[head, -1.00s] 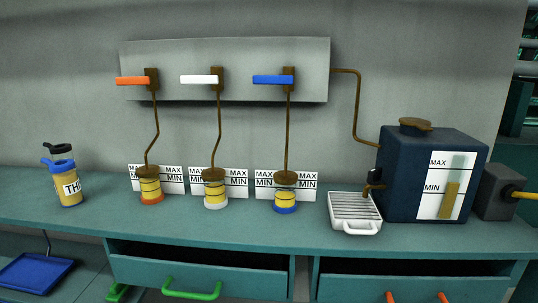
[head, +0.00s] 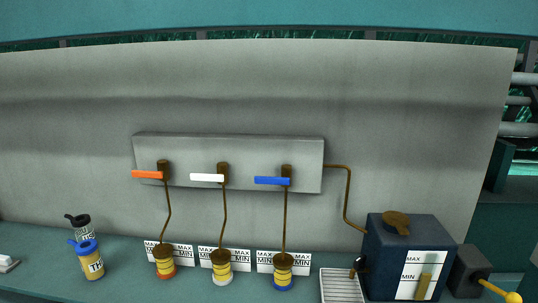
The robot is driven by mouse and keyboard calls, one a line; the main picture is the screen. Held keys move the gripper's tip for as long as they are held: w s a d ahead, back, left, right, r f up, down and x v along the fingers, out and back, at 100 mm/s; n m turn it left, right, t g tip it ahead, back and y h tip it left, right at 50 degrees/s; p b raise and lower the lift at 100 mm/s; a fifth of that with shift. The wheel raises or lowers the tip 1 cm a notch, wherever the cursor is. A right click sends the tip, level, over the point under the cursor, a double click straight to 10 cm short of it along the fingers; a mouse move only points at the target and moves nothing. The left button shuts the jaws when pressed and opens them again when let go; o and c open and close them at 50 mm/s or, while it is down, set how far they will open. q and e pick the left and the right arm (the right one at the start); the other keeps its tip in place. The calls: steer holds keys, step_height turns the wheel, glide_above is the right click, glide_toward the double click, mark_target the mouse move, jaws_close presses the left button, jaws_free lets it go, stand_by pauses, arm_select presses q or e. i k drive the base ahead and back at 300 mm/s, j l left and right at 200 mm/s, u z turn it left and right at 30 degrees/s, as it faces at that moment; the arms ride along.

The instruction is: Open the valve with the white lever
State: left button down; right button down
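The white lever (head: 207,178) sits on the middle valve (head: 223,170) of the grey wall panel (head: 245,150). It lies horizontal, pointing left from the valve body. An orange lever (head: 147,174) is on the valve to its left and a blue lever (head: 271,181) on the valve to its right, both also horizontal. A brown pipe (head: 225,215) runs from the white lever's valve down to a yellow container with a white base (head: 221,271). Neither of my grippers is in view.
A dark blue tank (head: 382,250) with a level gauge stands at the right of the teal bench, with a white drip tray (head: 341,287) beside it. Two bottles (head: 89,262) stand at the left. The wall around the panel is clear.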

mark_target(193, 177)
steer(key=i+j, duration=0.15)
steer(key=j, duration=0.35)
steer(key=i+j+z, duration=0.1)
steer(key=j, duration=0.4)
steer(key=i+j, duration=0.15)
steer(key=j, duration=0.35)
steer(key=i+j+z, duration=0.1)
steer(key=j, duration=0.4)
steer(key=i+j, duration=0.1)
steer(key=j, duration=0.4)
